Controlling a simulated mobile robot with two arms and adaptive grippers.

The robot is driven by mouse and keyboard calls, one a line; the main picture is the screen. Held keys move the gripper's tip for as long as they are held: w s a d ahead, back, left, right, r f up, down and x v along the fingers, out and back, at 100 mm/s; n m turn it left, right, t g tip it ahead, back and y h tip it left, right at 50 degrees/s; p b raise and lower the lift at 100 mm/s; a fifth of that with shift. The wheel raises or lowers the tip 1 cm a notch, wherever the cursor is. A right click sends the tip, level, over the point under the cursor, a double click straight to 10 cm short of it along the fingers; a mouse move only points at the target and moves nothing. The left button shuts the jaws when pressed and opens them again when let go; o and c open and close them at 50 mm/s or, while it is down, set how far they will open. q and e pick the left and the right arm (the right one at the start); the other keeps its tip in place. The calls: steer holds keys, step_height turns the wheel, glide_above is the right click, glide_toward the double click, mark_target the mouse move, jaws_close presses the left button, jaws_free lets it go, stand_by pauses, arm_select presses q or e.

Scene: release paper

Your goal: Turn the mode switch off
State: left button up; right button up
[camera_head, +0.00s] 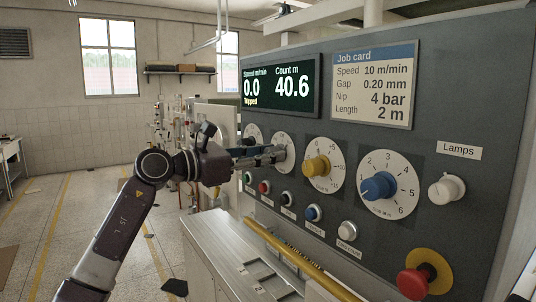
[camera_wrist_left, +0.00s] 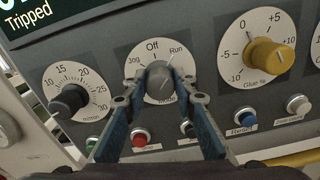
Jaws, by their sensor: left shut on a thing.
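The mode switch (camera_wrist_left: 160,84) is a grey round knob on a white dial (camera_wrist_left: 148,55) marked Jog, Off and Run. In the head view the same dial (camera_head: 284,143) is on the panel, with its knob hidden by my gripper. My left gripper (camera_wrist_left: 160,80) is shut on the knob, one blue finger on each side. In the head view the left gripper (camera_head: 274,155) reaches the panel from the left. I cannot tell clearly which mark the knob points at. The display (camera_head: 280,85) reads Tripped and speed 0.0.
Close by are a black knob (camera_wrist_left: 70,100) to the left and a yellow glue knob (camera_wrist_left: 265,54) to the right. Small push buttons, including a red one (camera_wrist_left: 140,138), sit below. A yellow rail (camera_head: 290,258) runs in front of the panel. A red emergency button (camera_head: 413,283) is at lower right.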

arm_select(q)
steer(key=shift+n, duration=0.4)
steer(key=n, duration=0.3)
steer(key=shift+a+r+n+p, duration=0.1)
steer(key=shift+r+n+p, duration=0.05)
steer(key=shift+n+p, duration=0.15)
steer(key=shift+w+n+p, duration=0.1)
steer(key=shift+n+p, duration=0.35)
steer(key=shift+n, duration=1.75)
steer(key=o, duration=1.2)
steer(key=shift+c, duration=0.2)
steer(key=v, duration=1.2)
